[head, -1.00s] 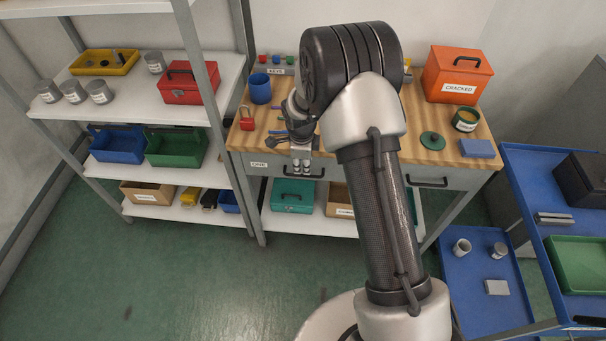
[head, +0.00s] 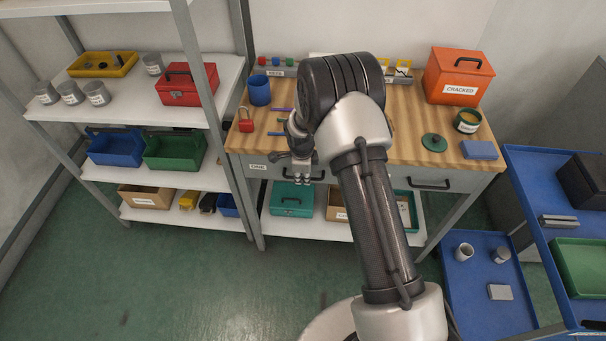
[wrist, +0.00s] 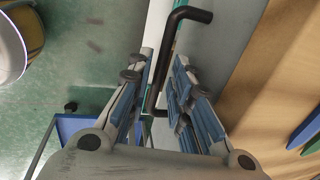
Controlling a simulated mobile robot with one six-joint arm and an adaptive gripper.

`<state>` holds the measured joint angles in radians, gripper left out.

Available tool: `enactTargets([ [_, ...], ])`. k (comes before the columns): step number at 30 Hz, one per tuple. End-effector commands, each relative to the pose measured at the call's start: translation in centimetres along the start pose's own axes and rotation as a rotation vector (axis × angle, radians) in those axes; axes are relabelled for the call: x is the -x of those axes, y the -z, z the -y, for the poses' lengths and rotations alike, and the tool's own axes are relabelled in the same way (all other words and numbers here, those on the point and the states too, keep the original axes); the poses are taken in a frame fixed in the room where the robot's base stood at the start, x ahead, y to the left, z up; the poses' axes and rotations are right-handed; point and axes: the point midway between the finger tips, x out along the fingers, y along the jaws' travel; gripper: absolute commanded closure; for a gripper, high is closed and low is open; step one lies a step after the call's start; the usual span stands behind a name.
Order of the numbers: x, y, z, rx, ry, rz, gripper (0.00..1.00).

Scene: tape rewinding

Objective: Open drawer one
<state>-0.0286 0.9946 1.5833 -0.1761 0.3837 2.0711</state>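Drawer one (head: 257,167), labelled "ONE", is the left grey drawer under the wooden workbench top, and its front looks shut. My gripper (head: 302,179) is low in front of this drawer, at its handle, and hides part of it. In the wrist view, the dark bar handle (wrist: 168,40) runs from the top down between the two blue-grey fingers of my gripper (wrist: 158,78). The fingers are apart, one on each side of the bar. Any contact with the handle cannot be told.
The workbench (head: 410,145) carries an orange "CRACKED" box (head: 458,77), a red padlock (head: 246,124) and a blue cup (head: 259,90). A second drawer handle (head: 429,184) is to the right. A teal box (head: 292,199) sits on the shelf below. A blue cart (head: 530,170) stands at right.

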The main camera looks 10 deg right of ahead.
Motion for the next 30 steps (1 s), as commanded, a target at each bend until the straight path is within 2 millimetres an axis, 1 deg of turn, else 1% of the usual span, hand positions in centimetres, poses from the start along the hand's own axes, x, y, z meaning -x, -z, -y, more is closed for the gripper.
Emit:
enactTargets([
  [1,0.01,0.00,0.00,0.000,0.000,0.000,0.86],
  [7,0.01,0.00,-0.01,0.000,0.000,0.000,0.99],
  [8,0.01,0.00,-0.01,0.000,0.000,0.000,1.00],
  [25,0.01,0.04,-0.01,0.000,0.000,0.000,1.00],
  [30,-0.02,0.97,0.05,-0.002,-0.001,0.000,1.00],
])
